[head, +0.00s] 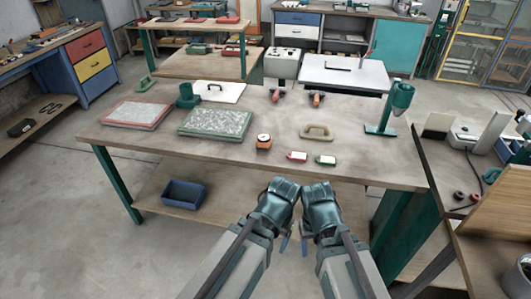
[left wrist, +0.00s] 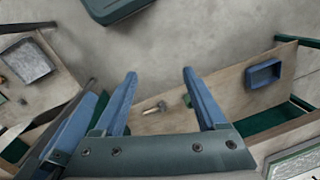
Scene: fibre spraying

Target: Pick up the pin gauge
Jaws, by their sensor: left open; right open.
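No object is plainly marked as the pin gauge. A small orange block with a round pale face (head: 264,141), like a dial, stands near the front middle of the workbench (head: 385,172) in the head view and may be it. My right gripper (head: 307,245) and my left gripper (head: 282,245) hang side by side in front of the bench's front edge, below and apart from that block. In the left wrist view the left gripper's blue fingers (left wrist: 159,73) are spread with nothing between them. The right gripper is open too.
Red-framed (head: 136,113) and green-framed (head: 215,123) panels lie left on the bench. A handled float (head: 317,132), red (head: 297,156) and green (head: 325,160) small pieces and a green stand (head: 381,129) are right. A blue bin (head: 183,193) sits on the lower shelf.

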